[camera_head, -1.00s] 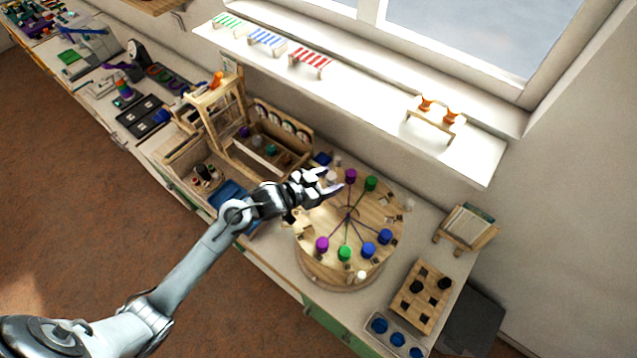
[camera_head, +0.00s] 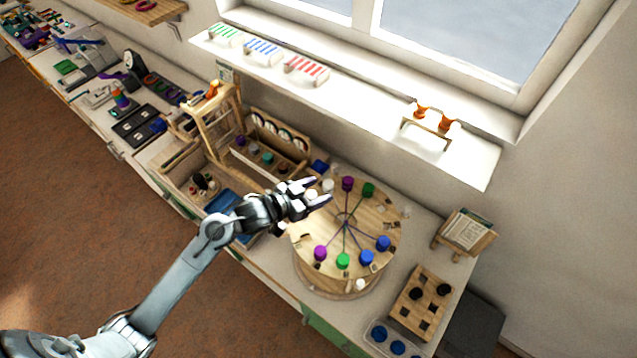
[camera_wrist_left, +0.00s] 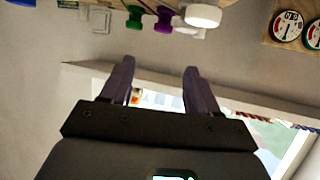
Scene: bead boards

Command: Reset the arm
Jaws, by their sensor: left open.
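My left gripper (camera_head: 318,190) is above the left edge of the round wooden board (camera_head: 310,222) in the head view, with its arm reaching in from the lower left. Its two fingers (camera_wrist_left: 157,78) stand apart in the left wrist view, with nothing between them. The board carries purple (camera_head: 320,253), green (camera_head: 343,261) and blue (camera_head: 366,258) beads joined by coloured lines, and white pegs by its rim. My right gripper is in neither view.
A wooden rack (camera_head: 228,125) and a bin with a blue tray stand left of the board. A holed wooden block (camera_head: 417,300) with black pieces and a tray of blue discs (camera_head: 397,347) lie right of it. A windowsill (camera_head: 350,100) runs behind.

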